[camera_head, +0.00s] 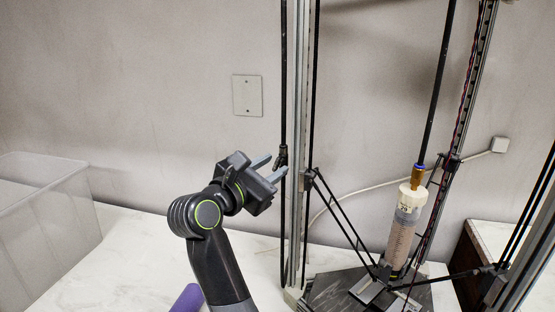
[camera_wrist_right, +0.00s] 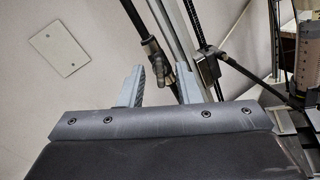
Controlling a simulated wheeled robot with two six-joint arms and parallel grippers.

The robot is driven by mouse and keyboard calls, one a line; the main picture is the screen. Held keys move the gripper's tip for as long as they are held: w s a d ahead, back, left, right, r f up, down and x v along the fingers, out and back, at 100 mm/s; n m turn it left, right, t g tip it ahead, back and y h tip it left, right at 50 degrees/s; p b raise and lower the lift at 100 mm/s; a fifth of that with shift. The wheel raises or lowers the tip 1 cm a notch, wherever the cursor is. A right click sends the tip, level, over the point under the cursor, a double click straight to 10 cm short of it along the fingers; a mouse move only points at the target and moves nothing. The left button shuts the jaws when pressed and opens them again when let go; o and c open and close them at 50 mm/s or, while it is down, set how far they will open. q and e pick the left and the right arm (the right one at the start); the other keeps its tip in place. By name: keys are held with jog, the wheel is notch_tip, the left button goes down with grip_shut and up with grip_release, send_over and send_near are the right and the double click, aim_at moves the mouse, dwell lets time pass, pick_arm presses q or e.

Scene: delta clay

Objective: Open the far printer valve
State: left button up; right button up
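A dark valve-like fitting (camera_head: 282,156) sits on the black vertical tube beside the metal post, in the middle of the head view. It also shows in the right wrist view (camera_wrist_right: 151,47), on the slanting tube just beyond the fingertips. I cannot tell whether the valve is open or shut. My right gripper (camera_head: 272,167) is open and empty, with its two grey fingers pointing at the tube just below the fitting. In the right wrist view the gripper (camera_wrist_right: 160,75) has the tube between its fingers' lines, with no clear contact. My left gripper is not in view.
The delta printer's metal post (camera_head: 298,120) and black rods stand right of the gripper. A clay-filled syringe (camera_head: 402,235) hangs at the right above a dark plate. A clear plastic bin (camera_head: 45,225) stands at the left. The white table (camera_head: 130,250) is free between bin and arm.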

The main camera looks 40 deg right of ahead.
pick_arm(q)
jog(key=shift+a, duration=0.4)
pick_arm(e)
grip_shut()
jog(key=shift+r+n+p, duration=0.1)
jog(key=shift+n+p, duration=1.4)
jog(key=shift+n, duration=0.8)
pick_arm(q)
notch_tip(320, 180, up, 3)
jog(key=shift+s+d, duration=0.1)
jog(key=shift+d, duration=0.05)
pick_arm(e)
grip_release()
